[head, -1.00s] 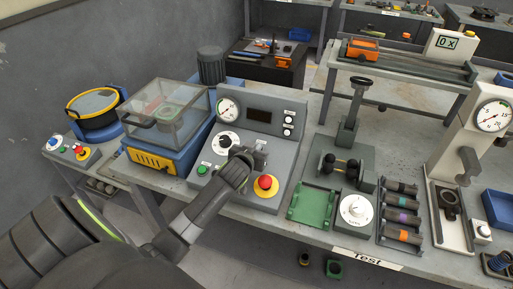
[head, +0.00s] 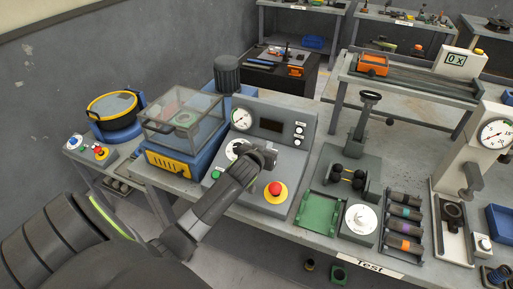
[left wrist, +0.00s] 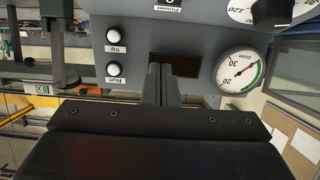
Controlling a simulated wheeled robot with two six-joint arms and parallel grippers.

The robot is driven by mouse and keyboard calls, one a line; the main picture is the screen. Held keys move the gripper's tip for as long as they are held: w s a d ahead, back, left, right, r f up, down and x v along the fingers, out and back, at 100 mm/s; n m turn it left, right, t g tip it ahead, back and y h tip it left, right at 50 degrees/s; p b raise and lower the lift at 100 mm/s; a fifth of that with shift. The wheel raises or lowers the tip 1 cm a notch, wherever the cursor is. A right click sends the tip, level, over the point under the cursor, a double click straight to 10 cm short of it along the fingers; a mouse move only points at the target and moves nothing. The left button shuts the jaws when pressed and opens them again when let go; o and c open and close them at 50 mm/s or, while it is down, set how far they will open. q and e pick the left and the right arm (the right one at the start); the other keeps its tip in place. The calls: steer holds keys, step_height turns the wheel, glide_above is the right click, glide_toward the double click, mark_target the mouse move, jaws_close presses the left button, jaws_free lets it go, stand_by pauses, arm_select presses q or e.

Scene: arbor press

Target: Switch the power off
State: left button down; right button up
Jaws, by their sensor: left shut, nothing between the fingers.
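The grey control panel (head: 262,162) stands on the bench. My left gripper (head: 271,152) is over its middle, shut and empty. In the left wrist view the picture is upside down, and the shut fingers (left wrist: 161,84) point at the panel by the dark display (left wrist: 174,65). The Power label (left wrist: 168,8) shows at the top edge there, with only a sliver of its switch in view. In the head view my gripper covers that part of the panel, so the switch's position cannot be told. My right gripper is not in view.
The panel bears a round gauge (head: 242,118), a dial knob (head: 236,149), a green button (head: 216,174) and a red mushroom button (head: 274,189). Two white lamps, Trip (left wrist: 113,35) and Run (left wrist: 114,69), sit beside the display. A clear-covered blue machine (head: 178,160) stands left.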

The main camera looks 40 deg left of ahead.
arm_select(q)
steer(key=r+b+v, duration=0.1)
steer(key=v, duration=0.7)
steer(key=shift+w+r+b, duration=0.25)
steer(key=shift+r+b, duration=0.05)
steer(key=shift+r, duration=0.15)
steer(key=shift+a, duration=0.1)
